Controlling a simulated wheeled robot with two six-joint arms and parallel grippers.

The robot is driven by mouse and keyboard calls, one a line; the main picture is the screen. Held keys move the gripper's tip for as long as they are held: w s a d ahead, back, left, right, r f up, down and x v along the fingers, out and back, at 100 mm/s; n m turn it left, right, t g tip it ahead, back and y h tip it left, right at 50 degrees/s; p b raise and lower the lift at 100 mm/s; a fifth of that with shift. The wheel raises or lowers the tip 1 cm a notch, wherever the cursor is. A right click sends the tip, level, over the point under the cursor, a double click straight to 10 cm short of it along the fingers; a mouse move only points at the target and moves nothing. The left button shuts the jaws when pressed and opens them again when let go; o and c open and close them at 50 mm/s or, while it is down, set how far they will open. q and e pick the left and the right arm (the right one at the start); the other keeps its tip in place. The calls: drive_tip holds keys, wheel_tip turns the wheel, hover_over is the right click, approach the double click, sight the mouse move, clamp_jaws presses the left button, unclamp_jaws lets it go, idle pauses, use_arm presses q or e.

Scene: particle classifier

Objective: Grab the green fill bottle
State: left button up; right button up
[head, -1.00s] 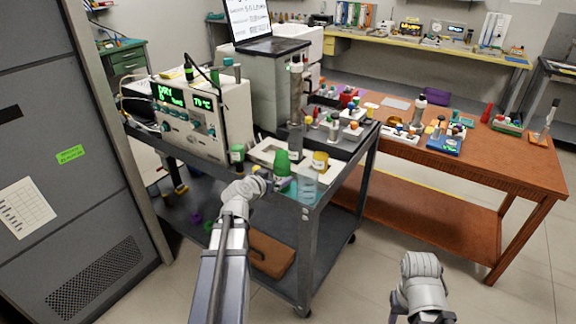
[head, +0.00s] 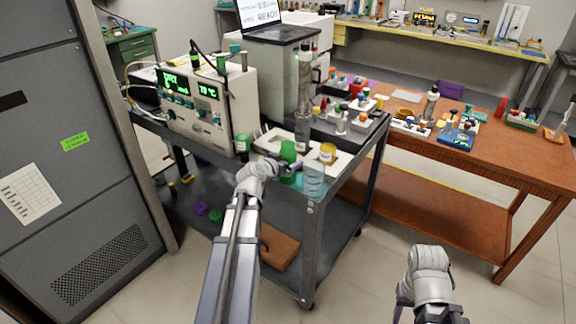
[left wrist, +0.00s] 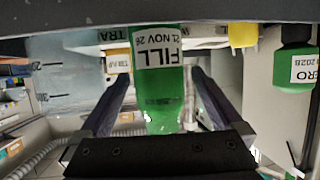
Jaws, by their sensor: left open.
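The green fill bottle (head: 288,150) stands at the front of the grey cart, with its top showing above my left gripper in the head view. In the left wrist view the picture is upside down and the bottle (left wrist: 160,75), with a white FILL label, is between the fingers. My left gripper (head: 286,170) is open around the bottle, with a gap to each finger (left wrist: 158,88). The bottle's lower part is hidden in the head view. My right arm (head: 430,265) is at the lower right, away from the cart; its fingers do not show clearly.
A clear beaker (head: 314,182) stands close right of the bottle, at the cart's front corner. The orange table (head: 480,165) stands to the right.

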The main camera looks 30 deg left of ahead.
use_arm(q)
drive_tip(key=b+x, duration=0.1)
drive_tip(key=x, duration=0.3)
drive_tip(key=shift+w+f, duration=0.1)
drive_tip(key=shift+w, duration=0.25)
drive_tip(key=shift+s, duration=0.1)
drive_tip(key=shift+c, duration=0.5)
clamp_jaws()
